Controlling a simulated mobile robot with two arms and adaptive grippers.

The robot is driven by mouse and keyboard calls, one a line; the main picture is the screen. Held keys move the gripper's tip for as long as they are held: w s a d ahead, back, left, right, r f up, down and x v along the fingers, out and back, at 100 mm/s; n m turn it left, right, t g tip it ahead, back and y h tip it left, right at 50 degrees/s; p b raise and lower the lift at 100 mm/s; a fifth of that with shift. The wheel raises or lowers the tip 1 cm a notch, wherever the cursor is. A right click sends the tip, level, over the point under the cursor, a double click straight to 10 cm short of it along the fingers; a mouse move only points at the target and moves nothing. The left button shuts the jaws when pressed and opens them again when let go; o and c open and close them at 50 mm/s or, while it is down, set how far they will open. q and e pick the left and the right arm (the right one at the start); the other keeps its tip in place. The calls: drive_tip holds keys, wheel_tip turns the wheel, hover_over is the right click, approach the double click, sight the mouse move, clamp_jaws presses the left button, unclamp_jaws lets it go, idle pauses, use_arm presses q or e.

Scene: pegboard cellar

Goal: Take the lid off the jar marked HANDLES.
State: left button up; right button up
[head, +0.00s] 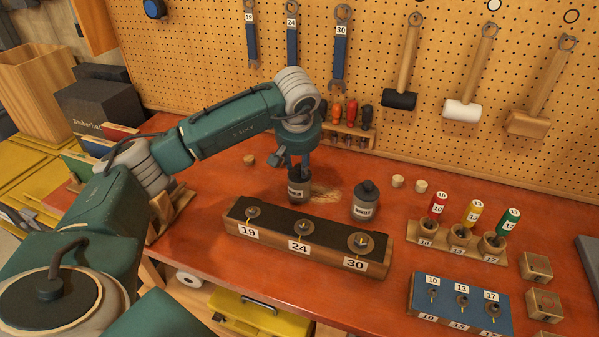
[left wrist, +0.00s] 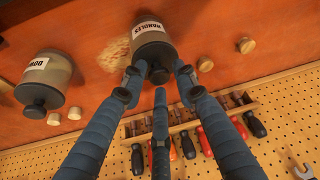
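The jar marked HANDLES (left wrist: 152,38) is grey with a dark knobbed lid (left wrist: 158,72), which sits on it. In the head view this jar (head: 298,192) stands upright on the red-brown bench behind the long dark rack. My left gripper (head: 295,163) is directly above it, pointing down. In the left wrist view the fingers of my left gripper (left wrist: 158,78) are spread around the lid, with the knob between them; whether any finger touches it I cannot tell. A second jar (head: 366,202) with a dark knobbed lid stands to its right; its label starts DOW in the left wrist view (left wrist: 46,80). My right gripper is out of view.
The rack (head: 235,222) marked 19, 24, 30 lies in front of the jars. A screwdriver rack (head: 345,138) stands behind, against the pegboard (head: 380,60). Small wooden pieces (head: 398,181) lie near the second jar. A blue socket block (head: 425,290) is at front right.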

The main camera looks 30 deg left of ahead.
use_arm(q)
clamp_jaws()
drive_tip(key=shift+r, duration=0.15)
